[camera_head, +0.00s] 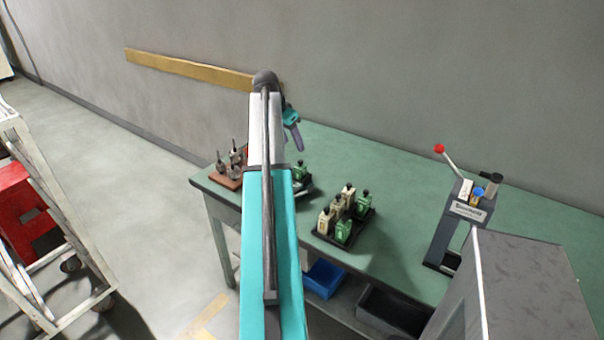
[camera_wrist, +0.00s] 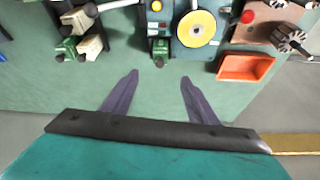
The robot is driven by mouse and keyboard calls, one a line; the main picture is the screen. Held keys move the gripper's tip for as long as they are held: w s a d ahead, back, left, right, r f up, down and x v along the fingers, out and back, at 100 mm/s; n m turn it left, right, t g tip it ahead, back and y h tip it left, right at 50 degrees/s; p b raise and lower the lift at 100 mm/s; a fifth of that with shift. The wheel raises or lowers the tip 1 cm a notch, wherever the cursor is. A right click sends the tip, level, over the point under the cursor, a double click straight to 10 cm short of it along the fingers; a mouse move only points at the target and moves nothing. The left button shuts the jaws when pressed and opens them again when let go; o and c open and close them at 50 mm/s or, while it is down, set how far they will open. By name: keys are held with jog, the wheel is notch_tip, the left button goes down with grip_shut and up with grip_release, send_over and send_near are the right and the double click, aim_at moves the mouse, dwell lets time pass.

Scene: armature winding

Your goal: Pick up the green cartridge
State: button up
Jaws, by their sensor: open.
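Several green cartridges with dark tops are in view. In the head view, a green cartridge (camera_head: 343,232) and others, mixed with cream ones, stand in a black tray (camera_head: 322,238) on the table. One more green cartridge (camera_head: 300,171) stands left of the tray, partly behind my arm. In the wrist view, a green cartridge (camera_wrist: 160,49) stands beside a grey-blue machine, just beyond my fingertips and between their lines. Another green cartridge (camera_wrist: 66,48) is at the upper left. My gripper (camera_wrist: 158,78) is open with nothing between its purple fingers; it also shows in the head view (camera_head: 293,132).
The machine (camera_wrist: 188,50) has a yellow disc. An orange-red tray (camera_wrist: 245,67) and a brown block with metal armatures (camera_wrist: 262,25) are to its right. A lever press (camera_head: 455,225) stands at the table's right. The green tabletop (camera_head: 400,180) between is clear.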

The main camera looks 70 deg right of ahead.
aim_at(300, 161)
jog(key=p+x, duration=0.1)
jog(key=x, duration=0.7)
jog(key=shift+f+p, duration=0.15)
jog(key=shift+p, duration=0.2)
jog(key=shift+f, duration=0.1)
jog(key=shift+s+f, duration=0.1)
jog(key=shift+p+x, duration=0.9)
jog(key=shift+x, duration=0.4)
jog(key=shift+a+x, duration=0.1)
jog(key=shift+x, duration=0.5)
jog(key=shift+a+x, duration=0.15)
jog(key=shift+x, duration=0.45)
jog(key=shift+f, duration=0.1)
jog(key=c, duration=1.3)
